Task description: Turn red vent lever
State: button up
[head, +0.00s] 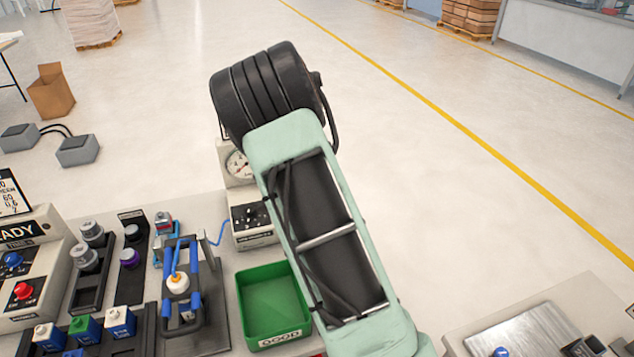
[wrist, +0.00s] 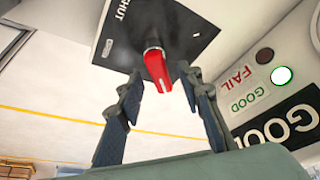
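The red vent lever (wrist: 157,68) shows in the wrist view, mounted on a black plate (wrist: 125,30) with a label that reads "SHUT". My gripper (wrist: 161,76) is open, with one dark finger on each side of the lever. The lever's free end lies in the gap between the fingertips. In the head view the lever and my gripper are hidden, and my pale green arm fills the middle.
A panel in the wrist view has "FAIL" and "GOOD" labels and a lit green lamp (wrist: 281,76). In the head view, a green bin (head: 270,343) stands left of my arm. A gauge (head: 238,165) and a blue clamp fixture (head: 180,285) stand nearby.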

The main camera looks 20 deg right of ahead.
jog(key=v, duration=1.2)
